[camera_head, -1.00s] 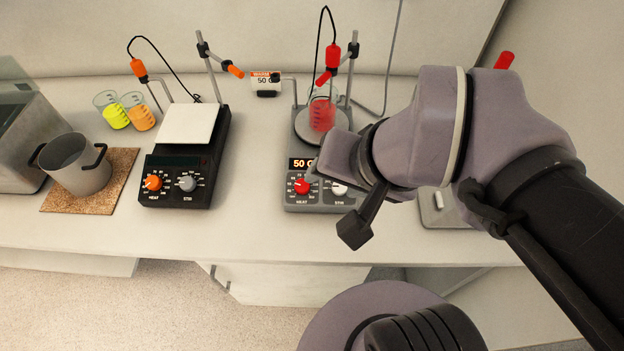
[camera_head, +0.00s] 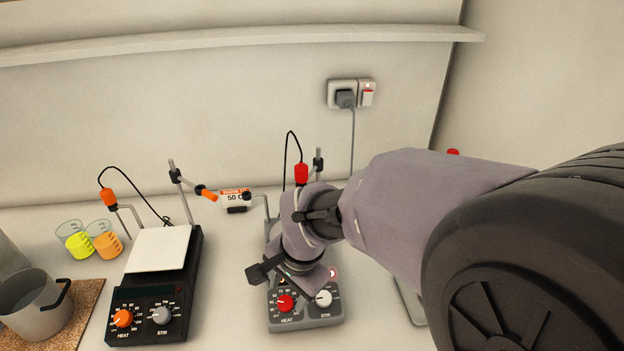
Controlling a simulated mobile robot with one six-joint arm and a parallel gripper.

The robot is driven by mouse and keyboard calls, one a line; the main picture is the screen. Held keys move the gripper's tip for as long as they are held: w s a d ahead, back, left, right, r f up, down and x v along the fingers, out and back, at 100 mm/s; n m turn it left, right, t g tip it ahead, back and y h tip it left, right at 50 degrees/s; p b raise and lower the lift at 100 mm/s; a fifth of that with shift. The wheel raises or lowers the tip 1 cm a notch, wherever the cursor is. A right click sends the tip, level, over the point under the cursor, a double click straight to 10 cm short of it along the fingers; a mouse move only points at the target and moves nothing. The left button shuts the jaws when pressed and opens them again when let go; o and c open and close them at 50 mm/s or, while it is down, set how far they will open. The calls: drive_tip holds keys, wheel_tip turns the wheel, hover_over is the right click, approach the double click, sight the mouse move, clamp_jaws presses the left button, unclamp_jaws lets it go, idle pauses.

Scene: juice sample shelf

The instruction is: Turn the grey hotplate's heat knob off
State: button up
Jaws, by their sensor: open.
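The grey hotplate (camera_head: 305,319) stands at the middle of the bench. Its red heat knob (camera_head: 285,303) is at the front left of its panel, and its white stir knob (camera_head: 323,298) is to the right. My gripper (camera_head: 290,279) is over the hotplate's front, just above and behind the heat knob in the picture. It is open and I see nothing held in it. A gap shows between the gripper and the knob in the picture, but their depth is hard to judge. My gripper and arm hide the display, the plate top and the red beaker.
A black hotplate (camera_head: 155,307) with an orange heat knob (camera_head: 122,318) stands to the left. Two beakers (camera_head: 92,243) and a metal pot (camera_head: 34,302) are further left. Clamp stands rise behind the hotplates. A wall socket (camera_head: 351,94) with a cable is behind.

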sight(286, 302)
drive_tip(key=b+x, duration=0.1)
drive_tip(key=x, duration=0.3)
drive_tip(key=shift+f, duration=0.25)
clamp_jaws()
